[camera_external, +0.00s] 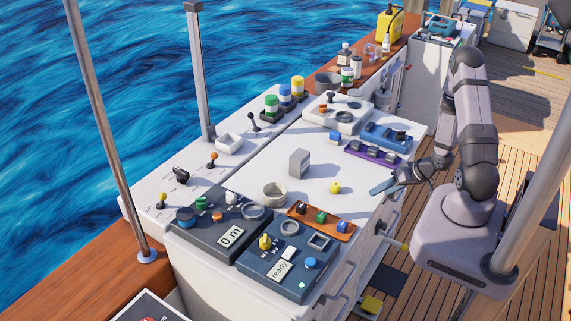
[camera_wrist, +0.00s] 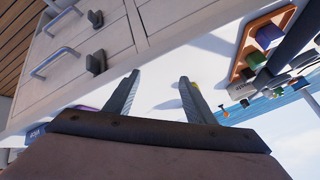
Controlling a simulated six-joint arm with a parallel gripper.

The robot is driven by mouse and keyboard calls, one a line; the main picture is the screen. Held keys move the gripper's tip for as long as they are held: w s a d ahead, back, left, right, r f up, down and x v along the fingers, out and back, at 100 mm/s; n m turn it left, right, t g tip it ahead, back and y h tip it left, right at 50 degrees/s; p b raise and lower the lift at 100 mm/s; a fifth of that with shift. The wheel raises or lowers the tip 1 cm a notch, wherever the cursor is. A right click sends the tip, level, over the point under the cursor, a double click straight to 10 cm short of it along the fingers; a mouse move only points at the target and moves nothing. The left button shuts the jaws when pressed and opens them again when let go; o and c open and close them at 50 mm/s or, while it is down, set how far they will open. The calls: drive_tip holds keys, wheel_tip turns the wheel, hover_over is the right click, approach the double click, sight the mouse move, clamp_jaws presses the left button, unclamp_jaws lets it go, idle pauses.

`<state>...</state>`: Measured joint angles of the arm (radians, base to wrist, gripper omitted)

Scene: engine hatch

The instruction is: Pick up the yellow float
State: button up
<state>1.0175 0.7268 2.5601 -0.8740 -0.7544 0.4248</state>
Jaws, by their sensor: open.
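A grey block (camera_external: 299,163) stands behind the bowl. Drawers (camera_wrist: 82,50) with handles are below the worktop. The worktop around the float is clear.

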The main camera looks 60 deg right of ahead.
sight(339, 186)
drive_tip(key=w+a+n+t, duration=0.1)
drive_tip(key=w, duration=0.2)
drive_tip(key=w+a+n+t+h+b, duration=0.1)
drive_tip(key=w+a+t, duration=0.1)
drive_tip(key=w, duration=0.1)
drive_tip(key=w+a+n+t+b, duration=0.1)
drive_tip(key=w+a, duration=0.1)
drive_tip(key=shift+w+f, duration=0.4)
drive_tip(key=shift+w+a+r+n+t+h, duration=0.2)
drive_tip(key=shift+w+a+n+t+h, duration=0.15)
drive_tip(key=shift+n+t+h, duration=0.25)
drive_tip(key=shift+w+r+n+t, duration=0.1)
drive_tip(key=shift+r+n+t, duration=0.1)
drive_tip(key=shift+n+t, duration=0.1)
drive_tip(key=shift+b, duration=0.3)
drive_tip(key=shift+b+x, duration=1.05)
drive_tip(key=shift+b, duration=0.2)
drive_tip(key=shift+p+x, duration=0.95)
drive_tip(key=shift+x, duration=1.65)
